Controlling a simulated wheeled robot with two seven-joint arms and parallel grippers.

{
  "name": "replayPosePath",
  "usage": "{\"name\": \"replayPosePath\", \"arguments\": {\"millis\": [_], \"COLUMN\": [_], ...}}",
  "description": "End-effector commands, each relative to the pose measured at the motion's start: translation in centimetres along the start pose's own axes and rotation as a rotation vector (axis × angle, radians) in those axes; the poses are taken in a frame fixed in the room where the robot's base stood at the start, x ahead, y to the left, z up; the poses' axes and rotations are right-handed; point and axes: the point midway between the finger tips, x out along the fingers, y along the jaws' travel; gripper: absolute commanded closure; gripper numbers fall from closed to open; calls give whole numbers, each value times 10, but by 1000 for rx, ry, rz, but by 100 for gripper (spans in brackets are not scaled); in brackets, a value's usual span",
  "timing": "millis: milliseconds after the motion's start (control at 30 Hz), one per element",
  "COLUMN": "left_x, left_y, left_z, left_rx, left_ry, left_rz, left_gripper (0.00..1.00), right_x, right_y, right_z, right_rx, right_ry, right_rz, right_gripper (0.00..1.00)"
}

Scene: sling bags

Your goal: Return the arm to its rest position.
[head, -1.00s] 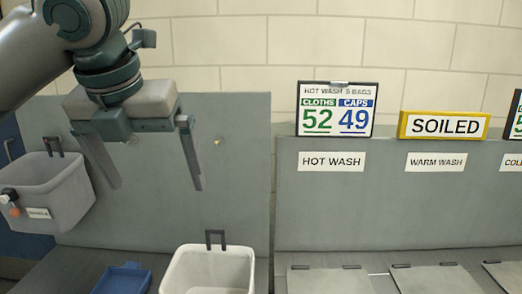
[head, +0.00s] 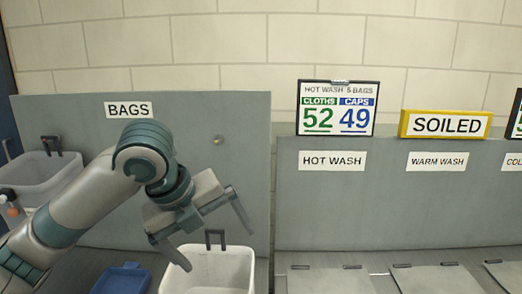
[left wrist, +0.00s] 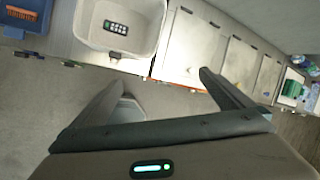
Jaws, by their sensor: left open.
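My left arm (head: 90,200) reaches in from the lower left in the head view, bent at a raised joint. My left gripper (head: 217,249) is open and empty, pointing down and to the right. In the head view it overlaps the upper left part of a white bin (head: 208,274); the exact gap cannot be told. In the left wrist view the gripper (left wrist: 162,80) has its two fingers spread wide with nothing between them. My right gripper is in neither view.
A grey bin (head: 40,178) hangs at the left. A blue tray (head: 122,280) lies beside the white bin. A grey back panel (head: 240,130) stands behind my arm. Flat lids (head: 330,280) lie under the HOT WASH label (head: 332,161) at the right, clear of my arm.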

Motion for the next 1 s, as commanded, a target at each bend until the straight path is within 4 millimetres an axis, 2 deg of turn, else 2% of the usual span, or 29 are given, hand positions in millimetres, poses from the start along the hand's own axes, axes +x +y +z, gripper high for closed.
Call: {"name": "replayPosePath", "arguments": {"millis": [33,200,567,767,1000], "left_x": [16,59,138,176,215], "left_y": [1,6,29,53,92], "left_z": [-7,-22,-57,-78,-105], "left_rx": [-44,-224,-653,-917,-1244], "left_ry": [20,60,137,167,176], "left_rz": [-17,-75,-163,-186,-190], "left_gripper": [1,1,1,1,1], "right_x": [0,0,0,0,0], "right_y": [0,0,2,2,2], "right_z": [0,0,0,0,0], "right_rx": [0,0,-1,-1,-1], "right_ry": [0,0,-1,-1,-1], "right_rz": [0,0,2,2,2], "right_gripper": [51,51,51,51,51]}}
